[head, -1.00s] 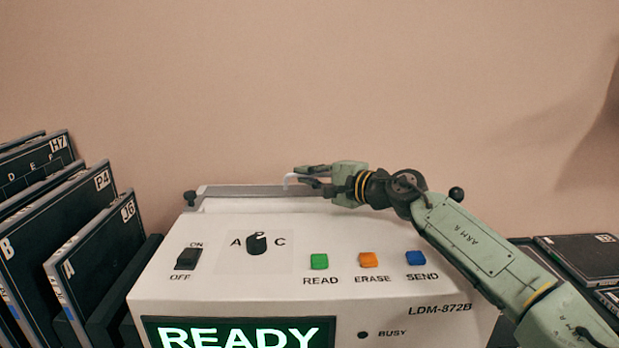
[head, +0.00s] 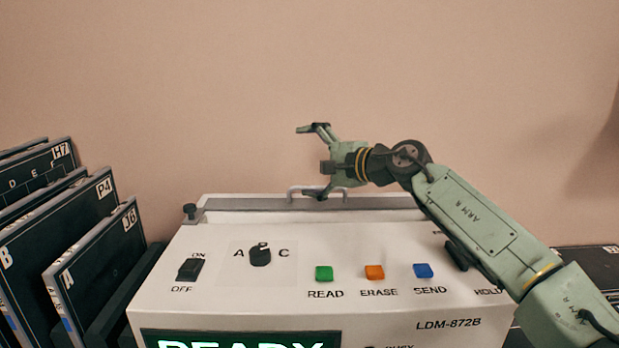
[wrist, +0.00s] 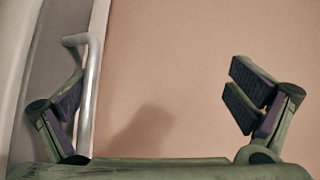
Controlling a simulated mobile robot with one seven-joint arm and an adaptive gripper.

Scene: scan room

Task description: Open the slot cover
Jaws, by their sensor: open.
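The slot cover (head: 260,203) is a long grey strip along the back top edge of the white machine. It appears closed, lying flat. A pale U-shaped handle (head: 291,191) stands up from it. My gripper (head: 308,160) is wide open and empty above the back edge, one finger high, the other low by the handle. In the wrist view the handle (wrist: 91,95) runs beside the left finger of my gripper (wrist: 155,90), on the side facing between the fingers. I cannot tell whether they touch. The right finger is far from it. My gripper hides part of the cover.
The white machine (head: 220,235) has a power switch (head: 190,269), a selector knob (head: 260,256), coloured buttons (head: 374,272) and a lit display. Dark labelled plates (head: 100,260) stand in a rack at the left.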

